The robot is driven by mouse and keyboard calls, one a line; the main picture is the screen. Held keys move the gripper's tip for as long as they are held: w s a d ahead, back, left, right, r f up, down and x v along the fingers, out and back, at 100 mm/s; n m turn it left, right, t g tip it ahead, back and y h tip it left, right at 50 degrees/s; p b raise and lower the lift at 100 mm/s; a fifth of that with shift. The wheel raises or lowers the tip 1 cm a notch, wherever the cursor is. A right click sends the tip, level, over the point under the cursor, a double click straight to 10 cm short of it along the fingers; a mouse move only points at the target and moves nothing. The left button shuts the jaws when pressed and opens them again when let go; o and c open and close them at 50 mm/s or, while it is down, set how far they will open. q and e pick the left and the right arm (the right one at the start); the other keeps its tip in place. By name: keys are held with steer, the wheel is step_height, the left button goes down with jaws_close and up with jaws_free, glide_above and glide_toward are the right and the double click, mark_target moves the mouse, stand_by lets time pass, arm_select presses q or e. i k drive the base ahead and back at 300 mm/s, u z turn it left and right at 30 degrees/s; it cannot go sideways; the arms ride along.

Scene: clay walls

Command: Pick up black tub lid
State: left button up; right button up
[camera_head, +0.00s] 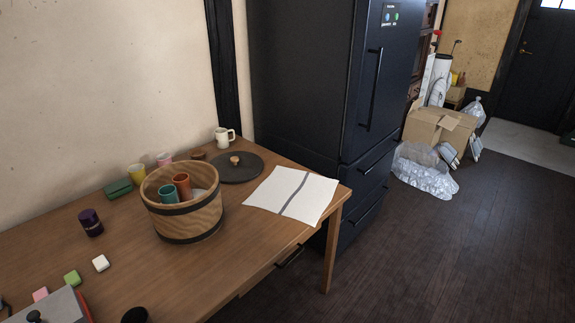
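The black tub lid (241,171) is a flat dark disc with a wooden knob (235,160) on top. It lies on the wooden table (236,255) near the back right, close to the wall and the dark fridge. The wooden tub (184,219) with dark bands stands open to its left and nearer to me, with a green cup and an orange-brown cup in it. Neither of my grippers can be made out in this view.
A white cloth (272,191) with a grey stripe lies right of the lid. A white mug (224,136) stands behind it. Yellow and pink cups, a green box (118,188) and a purple jar (90,222) stand left. The dark fridge (310,80) borders the table's far end. Open floor lies right.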

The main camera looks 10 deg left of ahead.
mark_target(235, 167)
steer(key=z, duration=0.65)
steer(key=i, duration=1.7)
steer(key=u, duration=2.1)
